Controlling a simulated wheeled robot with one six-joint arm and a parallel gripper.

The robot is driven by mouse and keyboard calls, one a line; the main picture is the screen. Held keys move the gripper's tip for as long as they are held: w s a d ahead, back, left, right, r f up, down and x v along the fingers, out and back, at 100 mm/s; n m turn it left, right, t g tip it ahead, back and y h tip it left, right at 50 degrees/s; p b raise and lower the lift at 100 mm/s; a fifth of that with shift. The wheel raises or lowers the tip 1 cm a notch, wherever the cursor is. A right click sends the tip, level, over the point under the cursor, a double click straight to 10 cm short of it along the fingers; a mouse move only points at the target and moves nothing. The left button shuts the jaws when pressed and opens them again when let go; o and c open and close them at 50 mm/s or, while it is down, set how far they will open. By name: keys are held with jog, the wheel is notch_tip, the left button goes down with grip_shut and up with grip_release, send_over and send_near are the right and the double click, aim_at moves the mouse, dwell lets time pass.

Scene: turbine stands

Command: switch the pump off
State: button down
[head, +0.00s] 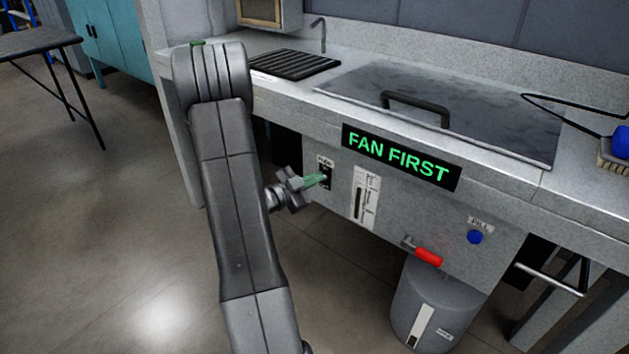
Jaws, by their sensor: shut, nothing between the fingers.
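The pump switch (326,184) is a small black panel on the front of the grey stand, with a small label above it that looks like "PUMP" but is blurred. My gripper (321,179) is shut and empty, with its green fingertips right at the switch. I cannot tell whether they touch it. The fingertips cover part of the switch, so its position is hidden.
A sign (400,158) reads "FAN FIRST" in green. A white gauge label (365,199), a blue button (475,237) and a red-handled lever (428,257) are to the right. A grey canister (437,300) stands below.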

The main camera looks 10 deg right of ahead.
jog(key=shift+s+a+f+b, duration=0.1)
jog(key=shift+f+b, duration=0.2)
jog(key=shift+b, duration=0.2)
jog(key=shift+s+a+f+b, duration=0.15)
jog(key=shift+a+f+b, duration=0.05)
jog(key=shift+f+b, duration=0.75)
jog(key=shift+r, duration=0.1)
